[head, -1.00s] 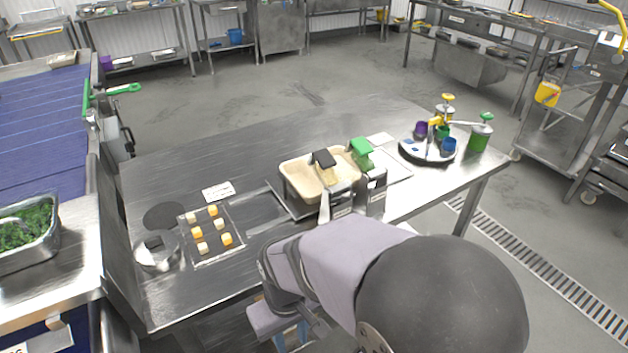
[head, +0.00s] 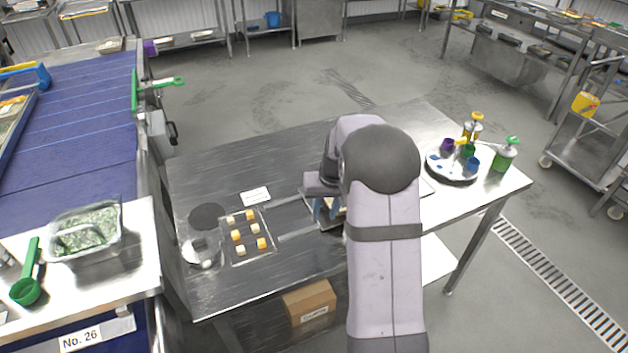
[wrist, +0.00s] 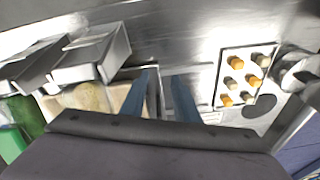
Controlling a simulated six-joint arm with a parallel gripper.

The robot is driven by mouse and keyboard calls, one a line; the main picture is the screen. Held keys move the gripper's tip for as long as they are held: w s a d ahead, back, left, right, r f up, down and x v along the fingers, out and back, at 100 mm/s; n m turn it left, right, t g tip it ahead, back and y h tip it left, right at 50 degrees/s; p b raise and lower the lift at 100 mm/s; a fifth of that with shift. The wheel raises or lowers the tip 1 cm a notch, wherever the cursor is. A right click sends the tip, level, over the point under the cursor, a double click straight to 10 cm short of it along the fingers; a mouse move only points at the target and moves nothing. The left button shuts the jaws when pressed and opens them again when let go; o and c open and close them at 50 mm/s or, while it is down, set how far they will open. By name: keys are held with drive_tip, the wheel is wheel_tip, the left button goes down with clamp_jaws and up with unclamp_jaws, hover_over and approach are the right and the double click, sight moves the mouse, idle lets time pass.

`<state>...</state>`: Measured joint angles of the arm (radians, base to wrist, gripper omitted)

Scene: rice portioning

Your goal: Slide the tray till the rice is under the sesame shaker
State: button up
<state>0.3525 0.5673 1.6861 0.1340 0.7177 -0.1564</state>
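My gripper (head: 325,210) is over the middle of the steel table, and its two blue fingers point down. In the wrist view the fingers (wrist: 163,98) stand apart with a gap between them, at the end of the rice tray (wrist: 117,94). I cannot tell whether they touch its wall. The tray is cream inside, with pale rice (wrist: 88,96) towards its left part. Two metal shakers stand beside it, a nearer one (wrist: 92,52) and a farther one (wrist: 30,66). I cannot read which is sesame. In the head view my arm hides the shakers and most of the tray.
A round tray (head: 438,176) with coloured cups and bottles stands at the right.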

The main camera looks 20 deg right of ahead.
drive_tip(key=w+d+r+n+t, duration=0.1)
drive_tip(key=w+r+n+t, duration=0.1)
drive_tip(key=w+r, duration=0.4)
drive_tip(key=shift+w+d+r+n, duration=0.15)
drive_tip(key=shift+w+r+n, duration=0.15)
drive_tip(key=shift+w+n, duration=0.35)
drive_tip(key=shift+f, duration=0.1)
drive_tip(key=shift+p+x, duration=1.4)
drive_tip(key=shift+x, duration=2.15)
clamp_jaws()
